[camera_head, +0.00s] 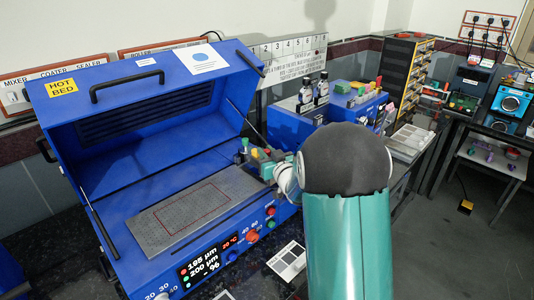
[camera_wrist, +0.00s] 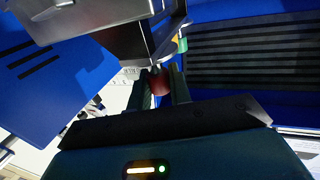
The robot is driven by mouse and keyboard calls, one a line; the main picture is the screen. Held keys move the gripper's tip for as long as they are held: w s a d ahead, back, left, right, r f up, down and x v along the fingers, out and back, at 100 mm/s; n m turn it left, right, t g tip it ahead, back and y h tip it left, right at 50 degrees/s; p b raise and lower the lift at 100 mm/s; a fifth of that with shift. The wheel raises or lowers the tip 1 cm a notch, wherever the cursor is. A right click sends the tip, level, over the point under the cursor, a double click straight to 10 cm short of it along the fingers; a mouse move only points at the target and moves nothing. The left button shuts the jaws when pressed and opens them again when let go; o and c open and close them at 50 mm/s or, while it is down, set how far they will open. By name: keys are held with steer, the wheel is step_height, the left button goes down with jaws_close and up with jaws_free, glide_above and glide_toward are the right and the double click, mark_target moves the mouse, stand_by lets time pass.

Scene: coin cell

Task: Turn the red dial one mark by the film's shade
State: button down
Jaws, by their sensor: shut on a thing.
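My gripper (camera_wrist: 160,88) is shut on a dark red round knob (camera_wrist: 159,81), which looks like the red dial, below a grey metal block (camera_wrist: 145,40) in the wrist view. Its marks cannot be read there. In the head view my gripper (camera_head: 270,168) is at the right end of the bed, and my arm partly covers it. A small card (camera_head: 288,262) with grey and dark patches lies in front of the machine. A film cannot be made out on the bed.
The blue machine's lid (camera_head: 140,95) stands open behind the flat grey bed (camera_head: 160,235), which bears a red outlined rectangle. A separate red knob (camera_head: 253,237) is on the front panel. Bottles (camera_head: 306,92) and a blue unit (camera_head: 345,105) stand behind my arm.

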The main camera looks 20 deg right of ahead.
steer(key=n+y, duration=0.2)
steer(key=y, duration=0.1)
steer(key=n+g+y, duration=0.1)
steer(key=y, duration=0.1)
steer(key=shift+d+n+y, duration=0.15)
steer(key=shift+n+y, duration=0.25)
steer(key=n+g+y, duration=0.4)
steer(key=y, duration=0.2)
steer(key=shift+n+g, duration=0.4)
steer(key=c, duration=1.3)
jaws_free()
steer(key=shift+s, duration=0.1)
steer(key=v, duration=1.3)
steer(key=shift+s+d+f, duration=0.1)
steer(key=shift+d+f, duration=0.05)
steer(key=shift+d, duration=0.1)
steer(key=shift+s+d, duration=0.1)
